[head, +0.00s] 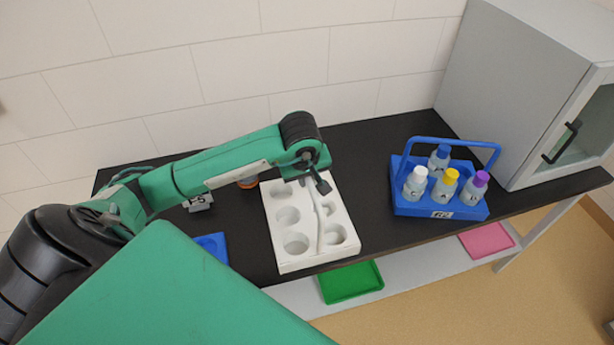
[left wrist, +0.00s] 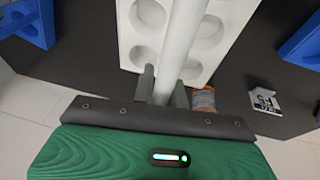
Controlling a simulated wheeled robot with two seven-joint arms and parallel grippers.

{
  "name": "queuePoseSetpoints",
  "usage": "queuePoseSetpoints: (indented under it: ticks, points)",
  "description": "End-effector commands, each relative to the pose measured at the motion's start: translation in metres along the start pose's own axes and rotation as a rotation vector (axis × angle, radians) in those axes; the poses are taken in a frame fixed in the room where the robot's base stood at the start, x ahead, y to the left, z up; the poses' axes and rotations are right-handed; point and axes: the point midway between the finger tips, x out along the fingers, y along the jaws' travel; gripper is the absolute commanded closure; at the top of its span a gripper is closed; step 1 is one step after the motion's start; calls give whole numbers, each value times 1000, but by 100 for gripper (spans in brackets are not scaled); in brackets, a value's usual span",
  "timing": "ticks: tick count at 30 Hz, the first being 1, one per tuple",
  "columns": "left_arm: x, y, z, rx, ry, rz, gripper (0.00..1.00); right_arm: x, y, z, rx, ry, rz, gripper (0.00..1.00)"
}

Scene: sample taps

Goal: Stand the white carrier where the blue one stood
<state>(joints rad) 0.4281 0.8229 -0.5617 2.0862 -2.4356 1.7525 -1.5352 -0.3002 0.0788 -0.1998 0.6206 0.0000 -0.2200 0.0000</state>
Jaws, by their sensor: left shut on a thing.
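The white carrier (head: 290,258) is a block with several round empty wells and a bar handle along its middle. My left gripper (head: 318,186) is shut on the far end of this handle; in the left wrist view the fingers (left wrist: 163,86) close on both sides of the white bar (left wrist: 181,38). The carrier is at the middle of the black counter; I cannot tell whether it touches it. The blue carrier (head: 435,210) stands to its right, upright, with bottles with white, blue, yellow and purple caps in it. My right gripper is not in view.
A grey cabinet (head: 520,85) stands at the right end of the black counter (head: 372,160). A blue piece (head: 212,246), a grey tag block (head: 199,203) and an orange-banded jar (head: 248,183) are left of the white carrier. Green (head: 350,282) and pink (head: 487,240) trays lie on the lower shelf.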

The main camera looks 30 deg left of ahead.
Motion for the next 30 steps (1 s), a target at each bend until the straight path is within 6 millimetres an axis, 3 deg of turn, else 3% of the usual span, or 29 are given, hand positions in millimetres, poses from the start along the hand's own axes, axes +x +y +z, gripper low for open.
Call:
queuePoseSetpoints:
  ticks: [5, 6, 9, 22, 30]
  points:
    - [3, 0, 0, 0, 1, 1, 100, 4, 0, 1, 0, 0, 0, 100]
    - [2, 0, 1, 0, 0, 0, 82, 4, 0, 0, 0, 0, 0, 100]
    - [2, 0, 1, 0, 0, 0, 64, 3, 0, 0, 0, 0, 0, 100]
    - [-4, 1, 0, 0, 2, 3, 64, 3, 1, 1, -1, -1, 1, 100]
    - [-48, 1, -1, 2, 5, 5, 64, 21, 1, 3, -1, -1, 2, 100]
